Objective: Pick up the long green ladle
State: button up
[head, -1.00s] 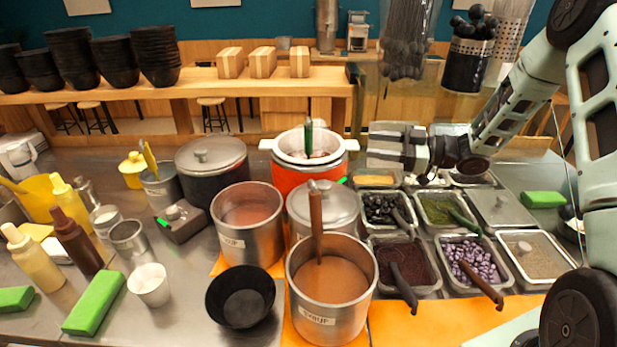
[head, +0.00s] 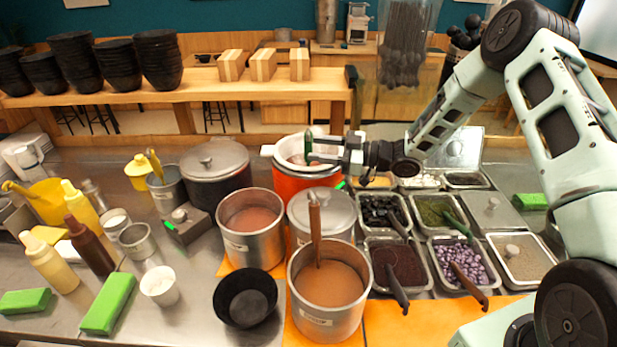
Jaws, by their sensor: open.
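The long green ladle (head: 308,143) stands upright in the white pot inside the orange cooker (head: 290,187) at the back centre. Only its green handle shows; its lower end is hidden in the pot. My gripper (head: 316,147) reaches in from the right, level with the handle. It is open, and its fingertips are at the handle in the picture. I cannot tell whether the handle lies between the fingers or whether they touch it.
A lidded steel pot (head: 335,212) and a soup pot with a brown-handled ladle (head: 314,222) stand in front of the cooker. A dark lidded pot (head: 213,180) is to its left. Topping trays (head: 440,283) fill the right side below my arm.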

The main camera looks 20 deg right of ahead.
aim_at(309, 162)
jog(key=p+x, duration=0.1)
jog(key=x, duration=0.2)
jog(key=shift+w+a+r, duration=0.1)
jog(key=shift+a, duration=0.1)
grip_shut()
